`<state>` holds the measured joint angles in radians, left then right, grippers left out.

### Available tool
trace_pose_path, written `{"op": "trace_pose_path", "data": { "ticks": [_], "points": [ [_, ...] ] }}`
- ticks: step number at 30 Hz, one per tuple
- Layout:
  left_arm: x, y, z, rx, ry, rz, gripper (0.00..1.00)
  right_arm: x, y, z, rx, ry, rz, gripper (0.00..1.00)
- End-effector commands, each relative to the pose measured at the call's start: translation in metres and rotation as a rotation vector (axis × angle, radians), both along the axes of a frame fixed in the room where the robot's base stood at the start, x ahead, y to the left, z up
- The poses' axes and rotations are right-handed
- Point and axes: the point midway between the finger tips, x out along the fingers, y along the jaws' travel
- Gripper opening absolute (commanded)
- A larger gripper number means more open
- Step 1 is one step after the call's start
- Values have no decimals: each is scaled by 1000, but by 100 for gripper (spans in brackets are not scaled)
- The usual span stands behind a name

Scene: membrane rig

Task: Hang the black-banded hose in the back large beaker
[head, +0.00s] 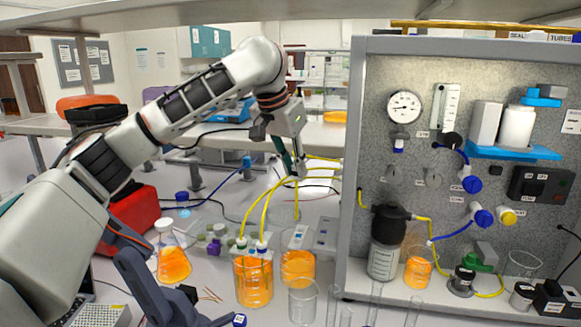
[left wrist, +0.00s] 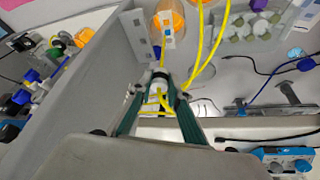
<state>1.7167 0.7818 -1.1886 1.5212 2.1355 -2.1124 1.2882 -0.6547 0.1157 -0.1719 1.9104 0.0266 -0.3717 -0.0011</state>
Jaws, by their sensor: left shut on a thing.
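My left gripper (head: 297,174) is above the beakers. It is shut on a yellow hose (head: 297,199) near the hose's upper part. In the left wrist view, the closed fingertips (left wrist: 160,86) have the yellow hose (left wrist: 163,55) between them, running toward a beaker of orange liquid (left wrist: 178,13). The back large beaker (head: 298,272) holds orange liquid. My right gripper is not in view.
A front large beaker (head: 254,284) has two other yellow hoses (head: 264,218) in it, with green and blue bands. An empty glass beaker (head: 303,302) stands close in front. An orange flask (head: 173,262) is at left. The rig panel's frame (head: 353,190) rises at right.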

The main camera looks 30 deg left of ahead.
Motion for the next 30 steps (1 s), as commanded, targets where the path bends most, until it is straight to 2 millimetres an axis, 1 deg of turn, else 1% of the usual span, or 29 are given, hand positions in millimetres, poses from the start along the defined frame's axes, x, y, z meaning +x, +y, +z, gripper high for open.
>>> {"op": "trace_pose_path", "data": {
  "ticks": [7,21,30],
  "points": [
    [0,-1,-6,1,1,1,0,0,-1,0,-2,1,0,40],
    [0,-1,-39,-1,2,1,0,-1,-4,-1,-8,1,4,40],
    [0,0,-53,0,1,1,0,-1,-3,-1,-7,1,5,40]
  ]
}}
